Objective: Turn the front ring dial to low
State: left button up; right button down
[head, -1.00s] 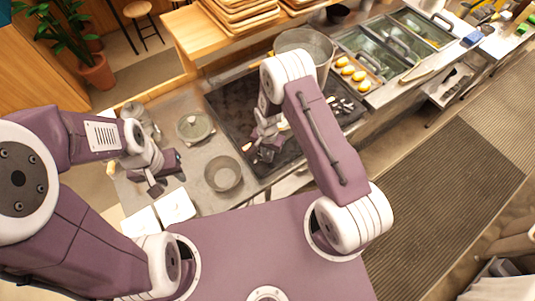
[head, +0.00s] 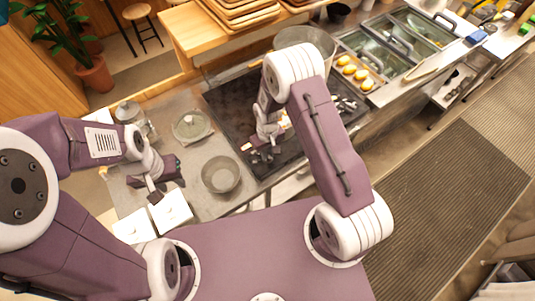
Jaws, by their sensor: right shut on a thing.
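The dark cooktop (head: 228,98) lies in the middle of the counter in the head view, partly covered by my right arm. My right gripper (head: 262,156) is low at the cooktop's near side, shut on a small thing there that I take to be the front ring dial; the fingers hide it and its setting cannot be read. My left gripper (head: 165,184) is open and empty over the counter at the left, above the white containers.
A grey bowl (head: 221,175) and a glass-lidded dish (head: 191,126) stand between my grippers. A large pot (head: 306,40) is behind my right arm. White square containers (head: 171,211) are at the near left. A tray of yellow items (head: 349,70) lies right of the pot.

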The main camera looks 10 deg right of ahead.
jog(key=shift+w+n+b, duration=0.1)
jog(key=shift+n+b, duration=0.45)
jog(key=shift+n, duration=1.75)
jog(key=c, duration=1.4)
grip_release()
jog(key=shift+r, duration=0.1)
notch_tip(320, 180, up, 8)
jog(key=shift+r+b, duration=0.1)
jog(key=shift+b, duration=0.95)
jog(key=shift+r, duration=0.4)
